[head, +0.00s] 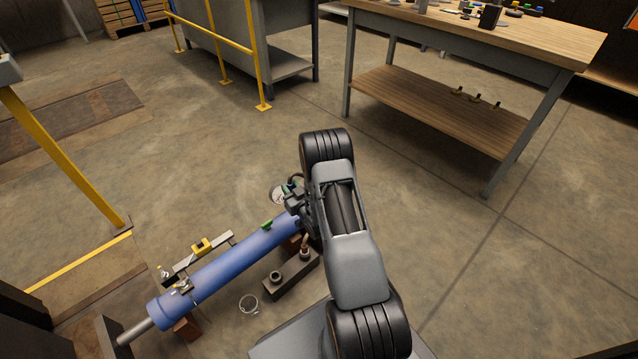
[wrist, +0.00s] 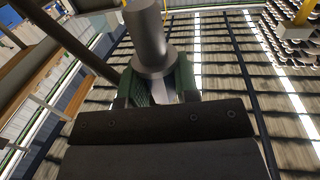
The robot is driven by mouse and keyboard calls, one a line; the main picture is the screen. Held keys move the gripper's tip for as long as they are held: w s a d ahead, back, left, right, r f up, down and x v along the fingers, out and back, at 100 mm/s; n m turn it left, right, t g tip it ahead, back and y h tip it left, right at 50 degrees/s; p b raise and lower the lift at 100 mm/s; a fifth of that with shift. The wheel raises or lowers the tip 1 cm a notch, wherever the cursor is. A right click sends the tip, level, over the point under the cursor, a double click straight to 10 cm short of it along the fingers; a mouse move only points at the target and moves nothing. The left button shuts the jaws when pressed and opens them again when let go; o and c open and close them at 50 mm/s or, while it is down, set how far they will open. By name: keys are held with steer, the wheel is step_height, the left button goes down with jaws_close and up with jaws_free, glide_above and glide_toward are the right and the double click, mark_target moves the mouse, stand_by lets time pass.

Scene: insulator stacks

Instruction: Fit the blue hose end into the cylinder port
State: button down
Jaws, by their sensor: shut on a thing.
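The blue cylinder (head: 225,268) lies slantwise on blocks on the floor in the head view, its metal rod (head: 136,332) pointing lower left. A green piece (head: 267,225) sits on its upper side. My gripper (head: 293,198) is at the cylinder's upper right end, small and partly hidden by my arm. In the wrist view, my gripper (wrist: 158,90) has its green fingers shut on a grey metal fitting (wrist: 150,45) with a wide flange. No blue shows on it, so I cannot tell whether it is the blue hose end. The cylinder port cannot be made out.
A dark block with two upright fittings (head: 290,276) stands beside the cylinder. A bar with a yellow clamp (head: 200,247) lies along its other side. A clear ring (head: 248,304) is on the floor. A wooden workbench (head: 470,35) and yellow rails (head: 222,45) stand farther back. The floor between is clear.

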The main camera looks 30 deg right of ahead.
steer(key=s+d+f+b, duration=0.1)
steer(key=d+f+b, duration=0.1)
steer(key=d, duration=1.2)
steer(key=shift+s+d+f, duration=0.2)
steer(key=shift+d+f, duration=0.2)
steer(key=shift+f, duration=0.25)
steer(key=shift+s, duration=0.15)
step_height(320, 180, down, 6)
steer(key=b, duration=0.4)
steer(key=shift+r+b, duration=0.1)
steer(key=shift+b, duration=0.3)
steer(key=shift+f, duration=0.65)
steer(key=shift+f, duration=0.3)
steer(key=shift+f, duration=1.2)
